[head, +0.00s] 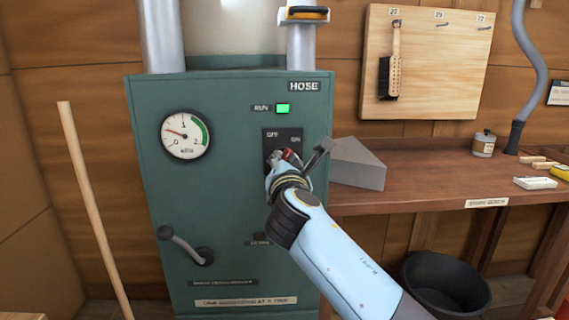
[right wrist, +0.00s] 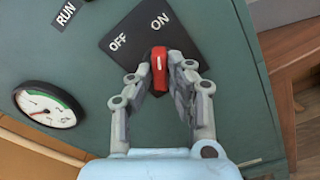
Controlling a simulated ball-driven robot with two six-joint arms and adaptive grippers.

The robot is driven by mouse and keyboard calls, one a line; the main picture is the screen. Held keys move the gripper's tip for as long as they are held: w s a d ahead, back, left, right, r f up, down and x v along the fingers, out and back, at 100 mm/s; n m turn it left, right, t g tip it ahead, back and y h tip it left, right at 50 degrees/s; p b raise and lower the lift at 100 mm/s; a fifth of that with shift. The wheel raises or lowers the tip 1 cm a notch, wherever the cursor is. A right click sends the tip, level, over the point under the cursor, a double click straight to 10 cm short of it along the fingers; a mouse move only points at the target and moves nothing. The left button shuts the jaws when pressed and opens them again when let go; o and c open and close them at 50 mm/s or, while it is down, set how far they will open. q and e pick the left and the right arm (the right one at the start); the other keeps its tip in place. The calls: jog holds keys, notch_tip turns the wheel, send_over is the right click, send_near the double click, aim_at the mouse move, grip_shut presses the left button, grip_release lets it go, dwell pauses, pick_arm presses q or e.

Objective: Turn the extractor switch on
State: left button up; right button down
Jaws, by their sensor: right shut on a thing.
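The extractor switch is a red knob with a white line, seen in the right wrist view (right wrist: 159,64). It sits on a black plate (right wrist: 125,55) marked OFF and ON, on the front of a green cabinet (head: 225,215). The knob's white line points toward the ON mark. My right gripper (right wrist: 162,75) is shut on the knob, one finger on each side; it also shows in the head view (head: 285,160), covering most of the knob. The RUN lamp (head: 283,108) above the plate is lit green. My left gripper is not in view.
A round gauge (head: 185,134) and a grey lever (head: 185,245) are on the cabinet's left side. A grey wedge-shaped block (head: 358,165) lies on the workbench (head: 440,185) to the right. A black bucket (head: 447,283) stands below it. A wooden pole (head: 90,200) leans at left.

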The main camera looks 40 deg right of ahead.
jog(key=shift+f, duration=0.1)
jog(key=c, duration=1.3)
grip_release()
jog(key=v, duration=0.7)
jog(key=shift+s+a, duration=0.2)
jog(key=shift+s, duration=0.05)
